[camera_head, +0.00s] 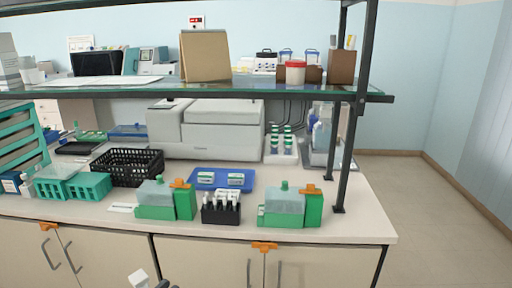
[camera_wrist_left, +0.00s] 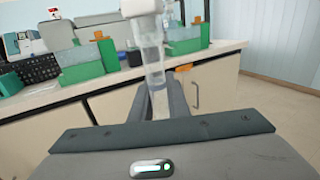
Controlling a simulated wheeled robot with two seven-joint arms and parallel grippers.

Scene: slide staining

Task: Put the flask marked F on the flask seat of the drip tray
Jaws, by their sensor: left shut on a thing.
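My left gripper (camera_wrist_left: 158,100) is shut on a clear flask (camera_wrist_left: 153,65) with a narrow body and a white top, held upright in front of the bench. No F mark can be read on it. In the head view only the flask's white top (camera_head: 138,279) shows at the bottom edge, with a dark bit of my left gripper (camera_head: 163,284) beside it. I cannot tell for sure which thing is the drip tray; its flask seat is not made out. My right gripper is not in view.
Along the bench front (camera_head: 380,236) stand two green holders with clear tanks (camera_head: 155,212) (camera_head: 285,206) and a black rack (camera_head: 221,213) of white-topped bottles. A blue tray (camera_head: 194,184) lies behind. A glass shelf (camera_head: 130,94) and black post (camera_head: 343,160) frame the bench.

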